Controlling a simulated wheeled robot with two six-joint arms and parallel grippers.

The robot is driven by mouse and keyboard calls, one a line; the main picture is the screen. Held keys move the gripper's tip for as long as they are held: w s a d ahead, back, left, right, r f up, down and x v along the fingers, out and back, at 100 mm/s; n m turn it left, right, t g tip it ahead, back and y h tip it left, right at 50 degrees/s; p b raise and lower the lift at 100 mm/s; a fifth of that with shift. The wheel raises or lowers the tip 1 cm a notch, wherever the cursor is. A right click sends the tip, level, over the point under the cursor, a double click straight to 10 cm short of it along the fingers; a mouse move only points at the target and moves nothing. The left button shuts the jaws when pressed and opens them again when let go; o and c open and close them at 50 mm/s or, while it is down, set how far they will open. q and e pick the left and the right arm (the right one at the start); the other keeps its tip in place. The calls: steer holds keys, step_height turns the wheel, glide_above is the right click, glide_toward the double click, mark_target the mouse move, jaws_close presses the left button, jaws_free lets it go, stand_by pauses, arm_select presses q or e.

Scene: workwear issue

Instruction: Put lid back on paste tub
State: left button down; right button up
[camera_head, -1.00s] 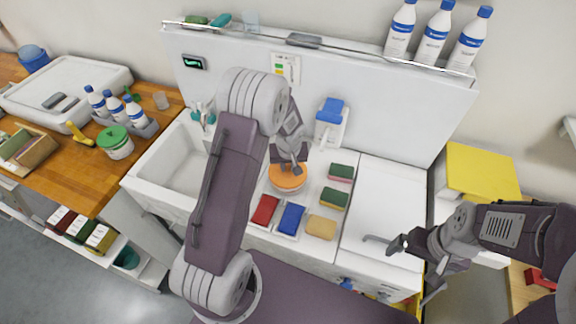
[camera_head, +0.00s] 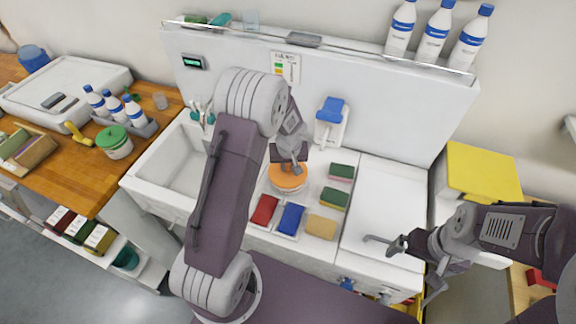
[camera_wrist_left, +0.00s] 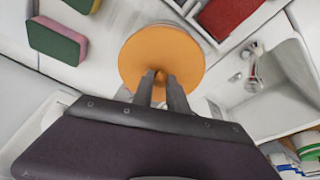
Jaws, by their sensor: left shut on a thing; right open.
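The orange lid (camera_head: 286,178) is a round disc with a small knob, seen in the middle of the white counter in the head view. It also fills the centre of the left wrist view (camera_wrist_left: 150,52). My left gripper (camera_head: 290,166) is shut on the lid's knob from above; the wrist view shows both fingertips (camera_wrist_left: 160,78) around it. A pale tub (camera_head: 288,190) shows just below the lid, mostly hidden by it. I cannot tell whether the lid is fully seated. My right gripper (camera_head: 399,244) is open and empty at the right, over the counter's front.
The sink (camera_head: 180,165) is at left.

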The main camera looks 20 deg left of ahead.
arm_select(q)
steer(key=shift+f+b, duration=0.2)
steer(key=shift+b, duration=0.3)
stand_by(0.8)
steer(key=c, duration=0.7)
jaws_free()
steer(key=shift+c, duration=0.2)
steer(key=shift+r, duration=0.1)
steer(key=shift+r+p, duration=2.7)
steer(key=shift+r, duration=0.8)
steer(key=shift+c, duration=0.4)
jaws_close()
